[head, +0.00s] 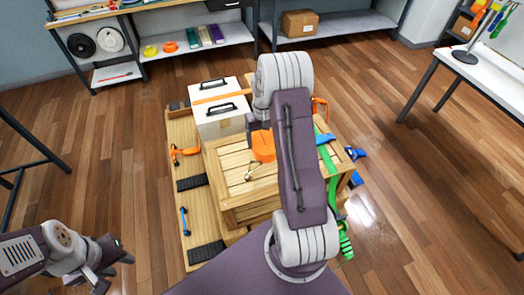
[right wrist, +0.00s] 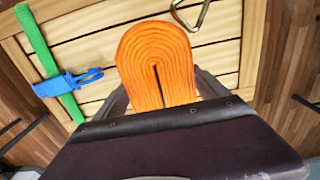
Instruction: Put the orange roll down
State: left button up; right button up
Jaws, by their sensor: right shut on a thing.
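The orange roll (head: 263,146) is a folded, layered strap bundle over the slatted lid of the wooden crate (head: 238,190). My right gripper (right wrist: 160,88) is shut on the orange roll, which also fills the middle of the right wrist view (right wrist: 150,50). I cannot tell whether the roll touches the lid. In the head view my right arm covers much of the crate and most of that gripper. A metal hook (head: 251,171) lies on the lid close to the roll. My left gripper (head: 112,271) is open and empty over the floor at lower left.
A green strap (head: 327,155) with a blue buckle (right wrist: 68,82) crosses the crate. A white case (head: 218,112) stands behind it on the wooden pallet (head: 186,155). An orange ratchet (head: 183,152) and a blue-ended tool (head: 184,221) lie on the pallet's left side. Open floor surrounds it.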

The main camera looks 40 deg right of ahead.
jog(key=shift+s+a+f, duration=0.6)
jog(key=shift+a+f, duration=0.05)
jog(key=shift+a, duration=0.25)
notch_tip(320, 180, down, 3)
jog(key=shift+f+p, duration=0.15)
jog(key=shift+p, duration=0.45)
jog(key=shift+w+d+f, duration=0.1)
jog(key=shift+f, duration=0.3)
jog(key=shift+f, duration=0.15)
jog(key=o, duration=1.9)
